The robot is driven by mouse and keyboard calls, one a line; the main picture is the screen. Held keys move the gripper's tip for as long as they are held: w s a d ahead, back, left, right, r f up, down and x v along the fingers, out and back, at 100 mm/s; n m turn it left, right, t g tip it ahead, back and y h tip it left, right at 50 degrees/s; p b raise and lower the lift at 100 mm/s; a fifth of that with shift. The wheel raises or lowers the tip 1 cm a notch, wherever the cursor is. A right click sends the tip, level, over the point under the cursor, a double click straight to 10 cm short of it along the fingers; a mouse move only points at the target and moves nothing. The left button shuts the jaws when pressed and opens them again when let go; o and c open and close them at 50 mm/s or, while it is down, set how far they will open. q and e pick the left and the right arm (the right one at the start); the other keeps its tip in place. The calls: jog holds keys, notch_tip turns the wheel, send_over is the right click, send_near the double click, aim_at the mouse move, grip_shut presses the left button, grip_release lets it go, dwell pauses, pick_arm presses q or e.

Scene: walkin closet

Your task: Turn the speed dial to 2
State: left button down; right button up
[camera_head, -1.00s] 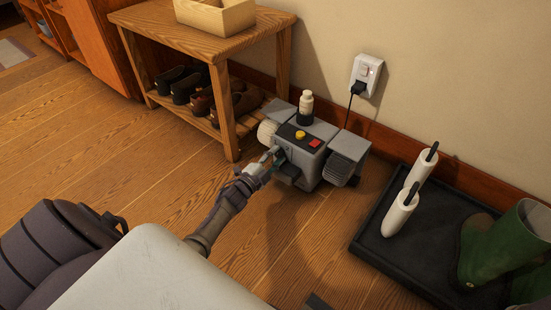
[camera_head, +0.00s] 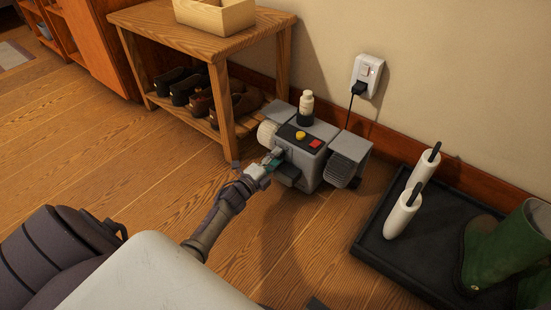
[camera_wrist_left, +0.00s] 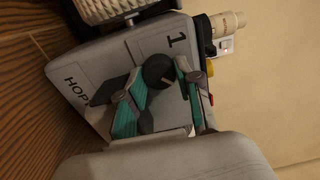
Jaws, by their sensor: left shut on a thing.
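The grey shoe-polishing machine (camera_head: 306,157) stands on the floor by the wall, with a yellow and a red button on top. In the left wrist view its front panel (camera_wrist_left: 88,62) shows the numeral 1 and part of the lettering "HOP". The round black speed dial (camera_wrist_left: 158,70) sits on that panel below the 1. My left gripper (camera_head: 272,161) reaches the front of the machine. In the left wrist view the fingers of my left gripper (camera_wrist_left: 160,74) are shut on the dial from both sides. My right gripper is not in view.
A wooden bench (camera_head: 206,42) with shoes on its lower shelf stands left of the machine. A wall socket (camera_head: 367,76) with a cord is behind it. The floor in front is open.

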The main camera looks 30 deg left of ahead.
pick_arm(q)
jog(key=c, duration=0.8)
grip_release()
jog(key=shift+o, duration=0.2)
jog(key=shift+s+f, duration=0.15)
jog(key=s, duration=0.7)
jog(key=shift+s+a, duration=0.2)
jog(key=shift+s, duration=0.2)
